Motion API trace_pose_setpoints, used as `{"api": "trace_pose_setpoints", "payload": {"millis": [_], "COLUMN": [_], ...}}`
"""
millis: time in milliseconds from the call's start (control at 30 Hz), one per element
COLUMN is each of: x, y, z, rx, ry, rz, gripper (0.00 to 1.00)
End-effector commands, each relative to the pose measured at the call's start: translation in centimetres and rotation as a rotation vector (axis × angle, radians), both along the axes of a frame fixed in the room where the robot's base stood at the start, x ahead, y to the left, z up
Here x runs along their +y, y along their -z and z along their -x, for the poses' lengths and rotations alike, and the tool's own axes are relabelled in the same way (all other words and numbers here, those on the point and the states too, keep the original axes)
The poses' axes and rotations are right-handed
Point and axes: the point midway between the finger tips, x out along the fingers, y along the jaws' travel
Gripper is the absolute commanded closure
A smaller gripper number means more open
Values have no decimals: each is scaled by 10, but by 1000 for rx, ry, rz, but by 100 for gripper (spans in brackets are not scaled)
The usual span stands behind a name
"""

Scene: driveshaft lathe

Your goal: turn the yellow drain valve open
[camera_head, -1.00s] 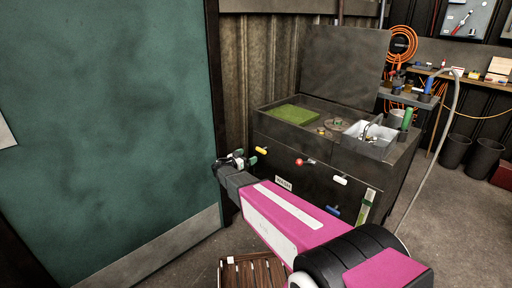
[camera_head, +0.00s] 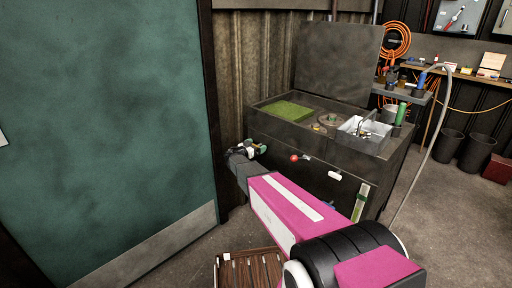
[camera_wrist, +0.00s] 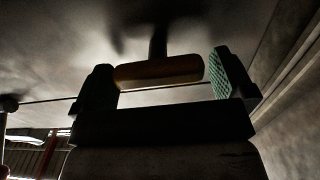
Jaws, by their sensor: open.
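My gripper (camera_head: 255,149) is at the front face of a dark metal cabinet, at the left end of a row of coloured handles. In the wrist view the yellow drain valve handle (camera_wrist: 160,71) is a short horizontal bar on a dark stem. It lies across the gap between my two open fingers, nearer the left finger. A clear gap shows between the bar and the green padded right finger; I cannot tell if the left finger touches it. In the head view my gripper hides most or all of the yellow handle.
Right of my gripper on the cabinet (camera_head: 273,129) are a red-knobbed handle (camera_head: 294,158) and a white handle (camera_head: 335,175). A large green panel (camera_head: 105,110) stands close on the left. A slatted wooden crate (camera_head: 250,270) is below my arm.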

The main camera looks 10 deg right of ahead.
Motion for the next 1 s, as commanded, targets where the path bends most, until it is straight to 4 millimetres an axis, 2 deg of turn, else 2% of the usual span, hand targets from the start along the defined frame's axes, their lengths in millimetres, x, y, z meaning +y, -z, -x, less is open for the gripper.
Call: {"api": "trace_pose_setpoints", "payload": {"millis": [133,167,200,300,667,1000], "x": [0,0,0,0,0,2], "y": [0,0,0,0,0,0], "z": [0,0,0,0,0,-2], "rx": [0,0,0,0,32,212], "ry": [0,0,0,0,0,0], "rz": [0,0,0,0,23,154], "gripper": [0,3,16,44,44,44]}}
